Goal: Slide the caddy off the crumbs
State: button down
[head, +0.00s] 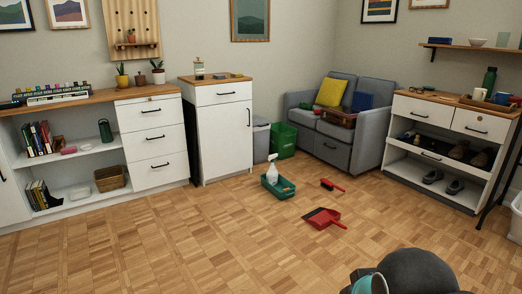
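The caddy (284,191) is a green open tray on the parquet floor, near the middle of the head view. A white spray bottle (272,170) stands in it, toward its far left side. I cannot make out any crumbs; the floor under the caddy is hidden by it. A red dustpan (324,218) lies on the floor to the caddy's front right. A red-handled brush (332,185) lies to its right. Parts of my arm, dark grey and teal, show at the bottom right, well apart from the caddy. My gripper's fingers are not in view.
A white cabinet (221,137) stands behind the caddy at left, with a grey bin (261,141) and a green bin (284,141) beside it. A grey sofa (365,149) and a shoe bench (436,169) stand at right. The floor in front and to the left is clear.

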aim_at(276, 190)
jog(key=i, duration=2.15)
jog(key=u, duration=0.2)
jog(key=i, duration=1.8)
jog(key=u, duration=0.15)
